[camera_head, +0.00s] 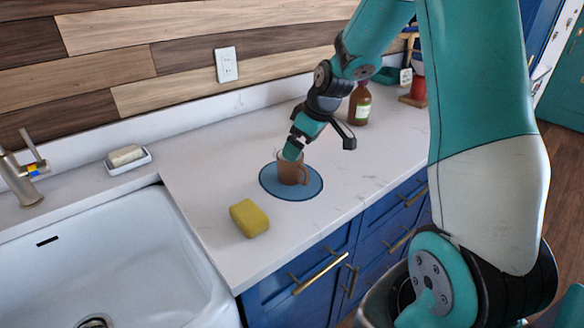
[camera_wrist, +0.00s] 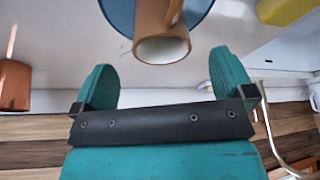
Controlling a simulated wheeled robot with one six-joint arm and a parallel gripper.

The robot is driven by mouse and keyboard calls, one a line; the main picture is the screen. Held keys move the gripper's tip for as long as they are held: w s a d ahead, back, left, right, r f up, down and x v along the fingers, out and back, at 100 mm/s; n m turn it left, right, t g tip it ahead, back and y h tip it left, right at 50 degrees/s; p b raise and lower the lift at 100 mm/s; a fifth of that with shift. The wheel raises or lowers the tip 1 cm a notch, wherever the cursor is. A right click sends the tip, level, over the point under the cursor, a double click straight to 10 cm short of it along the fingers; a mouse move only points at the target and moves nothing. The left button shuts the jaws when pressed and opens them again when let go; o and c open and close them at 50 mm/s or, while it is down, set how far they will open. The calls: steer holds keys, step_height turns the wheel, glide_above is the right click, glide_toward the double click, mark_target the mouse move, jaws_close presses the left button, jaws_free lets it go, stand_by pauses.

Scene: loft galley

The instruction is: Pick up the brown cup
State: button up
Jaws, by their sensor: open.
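The brown cup (camera_head: 289,170) stands upright on a round blue mat (camera_head: 312,190) on the white counter, its handle towards the right. In the wrist view the cup (camera_wrist: 162,47) shows its rim just ahead of and between my fingers, with the blue mat (camera_wrist: 122,12) behind it. My gripper (camera_head: 293,150) is right at the cup's top in the head view. In the wrist view my gripper (camera_wrist: 165,80) has its two teal fingers spread wide, with nothing clasped. Whether a finger touches the cup I cannot tell.
A yellow sponge (camera_head: 249,218) lies in front of the mat, left of the cup. A brown bottle (camera_head: 359,104) stands behind to the right. A soap dish (camera_head: 128,160) and white sink (camera_head: 100,250) are at left. The counter's front edge is close to the mat.

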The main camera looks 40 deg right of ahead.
mark_target(290, 164)
steer(key=p+x, duration=0.2)
steer(key=x, duration=0.6)
steer(key=shift+w+a, duration=0.1)
steer(key=shift+w, duration=0.05)
steer(key=c, duration=1.1)
steer(key=shift+o, duration=0.2)
steer(key=shift+r, duration=0.1)
